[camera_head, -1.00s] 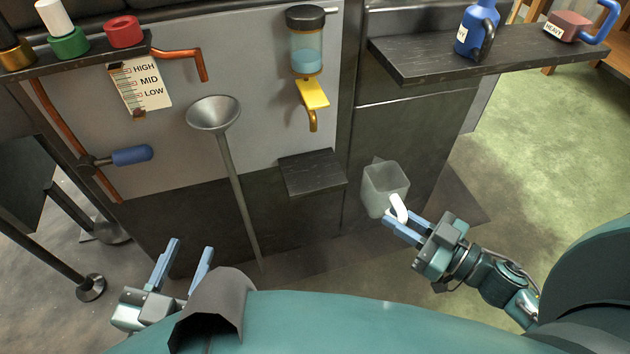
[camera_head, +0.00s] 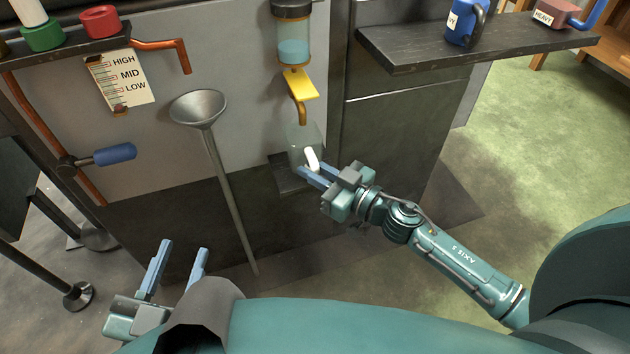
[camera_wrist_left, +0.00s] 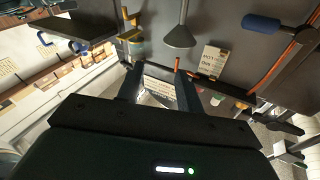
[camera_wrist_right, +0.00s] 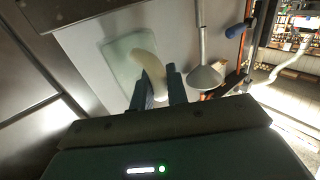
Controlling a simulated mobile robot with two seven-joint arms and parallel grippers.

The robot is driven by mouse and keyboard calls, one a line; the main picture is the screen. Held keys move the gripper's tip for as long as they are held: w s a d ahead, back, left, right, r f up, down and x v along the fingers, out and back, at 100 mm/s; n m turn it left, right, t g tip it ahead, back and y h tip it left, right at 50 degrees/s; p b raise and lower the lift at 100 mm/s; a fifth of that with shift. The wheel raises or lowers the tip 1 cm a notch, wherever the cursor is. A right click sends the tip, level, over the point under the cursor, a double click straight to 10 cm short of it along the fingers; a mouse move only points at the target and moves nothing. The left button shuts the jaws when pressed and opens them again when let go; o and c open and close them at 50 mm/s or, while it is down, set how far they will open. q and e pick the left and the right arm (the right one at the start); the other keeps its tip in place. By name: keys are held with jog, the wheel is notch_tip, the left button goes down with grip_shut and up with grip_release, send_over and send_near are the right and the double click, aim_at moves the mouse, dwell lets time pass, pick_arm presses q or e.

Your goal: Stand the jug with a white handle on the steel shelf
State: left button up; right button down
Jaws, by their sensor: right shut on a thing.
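The clear jug (camera_head: 302,142) with a white handle (camera_head: 312,159) is upright at the small dark shelf (camera_head: 284,178), below the yellow-levered tap. Whether its base touches that shelf cannot be told. My right gripper (camera_head: 318,173) is shut on the white handle from the right. In the right wrist view the jug (camera_wrist_right: 118,62) and its pale handle (camera_wrist_right: 149,68) show just beyond the fingers. My left gripper (camera_head: 182,252) is open and empty, low at the left, away from the jug.
A dispenser (camera_head: 293,45) with blue liquid and a yellow lever (camera_head: 299,84) hangs directly above the jug. A grey funnel (camera_head: 198,107) on a long pipe stands to its left. A long dark shelf (camera_head: 430,52) at upper right holds a blue jug (camera_head: 459,24).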

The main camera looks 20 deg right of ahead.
notch_tip(320, 180, down, 2)
jog(key=shift+f+b, duration=0.1)
jog(key=shift+b, duration=0.4)
jog(key=shift+f, duration=0.3)
jog(key=shift+r, duration=0.15)
jog(key=c, duration=1.4)
grip_release()
pick_arm(q)
jog(key=shift+w+d+r, duration=0.15)
jog(key=shift+d+r, duration=0.1)
jog(key=shift+r, duration=0.05)
